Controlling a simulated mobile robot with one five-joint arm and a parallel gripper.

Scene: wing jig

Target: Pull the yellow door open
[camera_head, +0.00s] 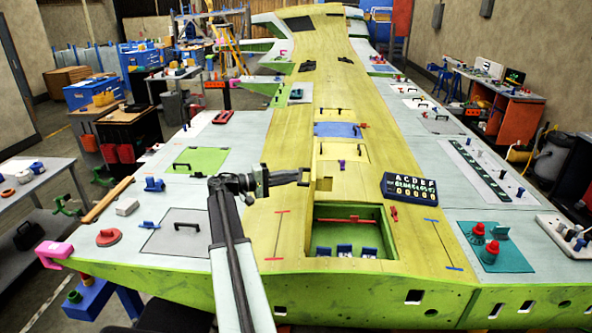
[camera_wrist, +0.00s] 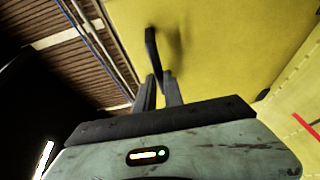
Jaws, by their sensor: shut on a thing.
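The yellow door (camera_head: 347,184) stands raised at the far edge of a green-lined opening (camera_head: 322,238) in the wing's yellow top. My gripper (camera_head: 303,177) reaches in from the left at the door's near side. In the wrist view the door (camera_wrist: 225,50) fills much of the picture, with ceiling beams past its left edge. Its black handle (camera_wrist: 152,48) is between my gripper's fingertips (camera_wrist: 158,82), and the fingers are shut on it. The exact contact is small and partly hidden.
The opening holds a red bar (camera_head: 350,220) and several blue parts (camera_head: 344,250). A green panel (camera_head: 197,160) and a grey panel with a handle (camera_head: 186,232) lie left of my arm.

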